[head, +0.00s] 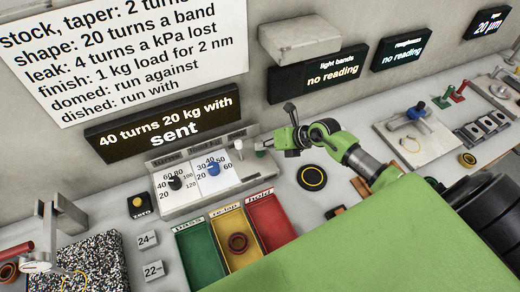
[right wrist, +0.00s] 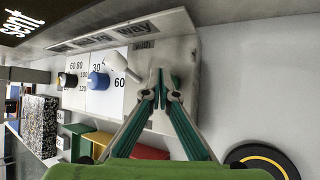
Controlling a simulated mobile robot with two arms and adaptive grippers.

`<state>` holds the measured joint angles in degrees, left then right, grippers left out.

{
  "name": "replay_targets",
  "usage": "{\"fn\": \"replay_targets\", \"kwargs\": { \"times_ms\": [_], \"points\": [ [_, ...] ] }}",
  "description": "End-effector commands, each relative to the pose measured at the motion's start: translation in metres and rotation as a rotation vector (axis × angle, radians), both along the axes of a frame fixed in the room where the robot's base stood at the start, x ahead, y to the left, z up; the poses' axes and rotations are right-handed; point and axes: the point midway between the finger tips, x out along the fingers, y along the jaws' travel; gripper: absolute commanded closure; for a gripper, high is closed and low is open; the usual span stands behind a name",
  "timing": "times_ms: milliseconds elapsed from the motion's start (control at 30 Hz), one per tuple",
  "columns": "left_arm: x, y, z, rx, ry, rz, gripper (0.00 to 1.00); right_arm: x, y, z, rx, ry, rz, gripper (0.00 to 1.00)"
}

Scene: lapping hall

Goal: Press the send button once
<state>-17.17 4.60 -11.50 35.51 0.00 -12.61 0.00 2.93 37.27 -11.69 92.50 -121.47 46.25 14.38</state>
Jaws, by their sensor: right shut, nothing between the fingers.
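The control panel (head: 190,207) has a black knob (head: 175,182), a blue knob (head: 213,168) and a white lever (head: 238,147). In the right wrist view the blue knob (right wrist: 97,80) and the white lever (right wrist: 122,66) show left of my fingers. My right gripper (head: 260,146) is shut and empty at the panel's right end; its fingertips show against the panel face in the right wrist view (right wrist: 160,74). I cannot make out the send button, which may be hidden by the fingertips. The display (head: 165,122) reads "40 turns 20 kg with sent". My left gripper is not in view.
A yellow zero button (head: 138,204) stands left of the panel. Green, yellow and red trays (head: 270,222) lie in front, a brown ring (head: 238,243) in the yellow one. A black disc (head: 312,178) lies right of the panel. A grey wall box (head: 298,38) juts out above.

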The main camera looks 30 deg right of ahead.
Motion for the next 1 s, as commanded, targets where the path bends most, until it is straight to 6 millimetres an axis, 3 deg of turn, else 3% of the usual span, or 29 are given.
{"fn": "replay_targets", "kwargs": {
  "times_ms": [367,833,1000],
  "points": [
    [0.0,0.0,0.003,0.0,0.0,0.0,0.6,0.001,0.0,0.004,0.001,-0.002,-0.001,1.0],
    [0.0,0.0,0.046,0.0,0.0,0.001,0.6,0.001,0.0,0.048,0.0,-0.002,0.0,1.0],
    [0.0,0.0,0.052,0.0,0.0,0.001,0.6,0.0,0.0,0.054,0.0,-0.002,0.001,1.0]
  ]
}}
